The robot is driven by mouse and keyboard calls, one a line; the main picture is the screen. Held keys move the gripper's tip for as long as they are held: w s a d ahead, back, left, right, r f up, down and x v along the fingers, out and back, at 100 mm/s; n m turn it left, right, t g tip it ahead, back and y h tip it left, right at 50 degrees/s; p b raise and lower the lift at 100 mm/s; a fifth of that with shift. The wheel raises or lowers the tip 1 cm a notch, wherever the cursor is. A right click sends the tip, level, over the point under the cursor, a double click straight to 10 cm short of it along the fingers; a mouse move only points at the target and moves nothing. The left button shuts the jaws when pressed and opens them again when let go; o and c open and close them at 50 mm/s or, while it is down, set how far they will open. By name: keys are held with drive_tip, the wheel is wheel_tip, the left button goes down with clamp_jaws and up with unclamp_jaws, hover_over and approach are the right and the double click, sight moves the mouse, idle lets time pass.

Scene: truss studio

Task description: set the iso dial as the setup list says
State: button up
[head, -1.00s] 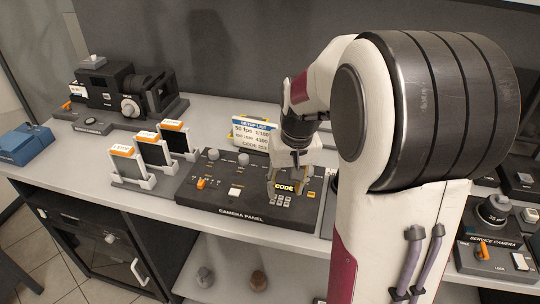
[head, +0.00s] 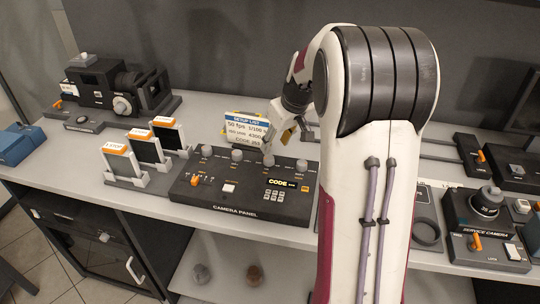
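The dark camera panel (head: 205,196) lies on the bench with a row of grey knobs along its back edge. The left knob (head: 207,151) and the second knob (head: 237,156) are clear of my gripper. The knob labels are too small to read. The setup list card (head: 245,131) stands behind the panel, showing 50 fps, 1/100 s, an ISO line and a code.
A CODE display (head: 283,183) and keypad (head: 273,196) sit on the panel's right front. White-framed cards (head: 145,150) stand to the left, with a camera (head: 115,90) behind. A service camera (head: 486,204) sits at the right. My arm covers the bench right of the panel.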

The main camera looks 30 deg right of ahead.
sight(269, 158)
drive_tip(key=shift+f, duration=0.1)
drive_tip(key=shift+x, duration=3.8)
drive_tip(key=shift+a, duration=0.1)
drive_tip(key=shift+c, duration=0.4)
drive_tip(key=c, duration=1)
